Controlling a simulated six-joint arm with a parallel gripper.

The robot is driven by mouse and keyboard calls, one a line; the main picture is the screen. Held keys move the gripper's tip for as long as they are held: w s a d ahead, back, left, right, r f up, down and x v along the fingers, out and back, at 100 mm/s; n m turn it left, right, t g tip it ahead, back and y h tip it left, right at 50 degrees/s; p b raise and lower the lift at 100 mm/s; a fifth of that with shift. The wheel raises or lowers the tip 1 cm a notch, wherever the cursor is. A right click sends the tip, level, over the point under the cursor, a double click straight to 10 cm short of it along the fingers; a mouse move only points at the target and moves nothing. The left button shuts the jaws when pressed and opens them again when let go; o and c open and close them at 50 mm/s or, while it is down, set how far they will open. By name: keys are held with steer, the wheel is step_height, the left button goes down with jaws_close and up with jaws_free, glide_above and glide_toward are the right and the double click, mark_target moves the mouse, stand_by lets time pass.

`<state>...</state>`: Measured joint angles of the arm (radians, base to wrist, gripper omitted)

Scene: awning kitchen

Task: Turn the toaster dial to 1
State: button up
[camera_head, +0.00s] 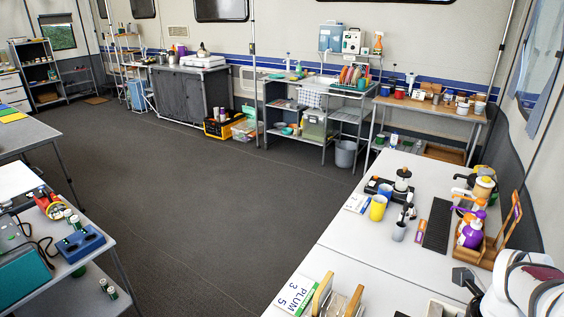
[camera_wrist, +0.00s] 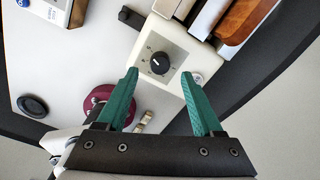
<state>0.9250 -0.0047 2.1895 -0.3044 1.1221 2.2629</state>
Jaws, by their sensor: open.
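The toaster (camera_wrist: 178,42) shows in the wrist view as a cream body with brown slices standing in its slots. My gripper (camera_wrist: 159,74) has two green fingers spread apart, one to each side of the dial in the picture. Nothing is between them but the view of the dial; I cannot tell whether they touch it. In the head view, only the toast slices (camera_head: 322,294) show clearly at the bottom edge.
A small round knob (camera_wrist: 197,79) is beside the right fingertip. A dark red round thing (camera_wrist: 100,105) and a black disc (camera_wrist: 33,106) lie left of my gripper. In the head view, a PLUM card (camera_head: 295,295), a yellow cup (camera_head: 378,208) and a wooden caddy (camera_head: 490,250) stand on the table.

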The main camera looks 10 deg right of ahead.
steer(key=shift+f, duration=2)
jaws_close()
